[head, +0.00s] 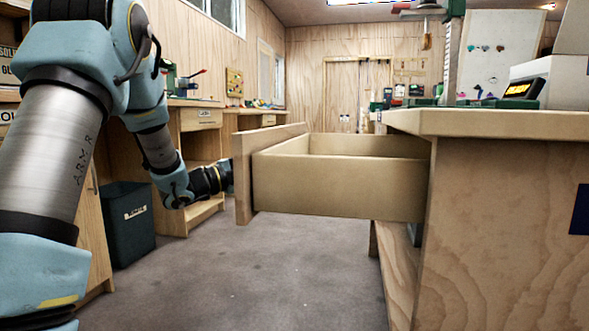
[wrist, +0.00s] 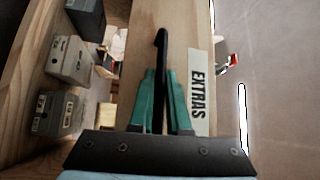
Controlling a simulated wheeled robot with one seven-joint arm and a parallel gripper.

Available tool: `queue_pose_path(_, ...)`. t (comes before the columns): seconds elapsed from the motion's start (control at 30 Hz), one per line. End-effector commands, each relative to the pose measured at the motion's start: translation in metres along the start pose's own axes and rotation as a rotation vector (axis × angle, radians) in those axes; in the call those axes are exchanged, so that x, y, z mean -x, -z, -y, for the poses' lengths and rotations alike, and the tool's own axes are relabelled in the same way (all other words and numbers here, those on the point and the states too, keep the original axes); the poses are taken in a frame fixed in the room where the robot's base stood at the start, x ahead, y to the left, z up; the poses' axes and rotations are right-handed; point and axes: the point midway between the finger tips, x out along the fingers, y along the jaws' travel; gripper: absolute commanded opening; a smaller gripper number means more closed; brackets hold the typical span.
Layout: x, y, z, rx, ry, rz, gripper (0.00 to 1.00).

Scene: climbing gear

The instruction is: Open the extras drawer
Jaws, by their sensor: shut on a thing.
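The extras drawer (head: 340,182) stands far out of the wooden bench on the right in the head view. Its front panel (head: 242,175) faces left, toward my arm. In the wrist view the drawer front (wrist: 183,45) carries a white label reading EXTRAS (wrist: 198,90). My gripper (wrist: 162,80) has green fingers closed on the black handle (wrist: 161,45), next to the label. In the head view the fingers and handle are hidden behind the drawer front; only my wrist shows beside it.
The bench top (head: 490,123) overhangs the drawer on the right. A dark bin (head: 128,225) stands on the floor at left, near wooden cabinets. Grey floor (head: 270,270) is clear below the drawer. Grey boxes (wrist: 70,60) show at left in the wrist view.

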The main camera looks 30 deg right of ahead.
Motion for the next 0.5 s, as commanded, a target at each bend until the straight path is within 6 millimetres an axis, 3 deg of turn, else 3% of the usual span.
queue_pose_path(0.2, 0.024, -0.024, 0.006, -0.001, 0.0, 0.001, 0.0)
queue_pose_path(0.5, 0.035, -0.035, 0.009, 0.0, -0.001, 0.0, 0.0)
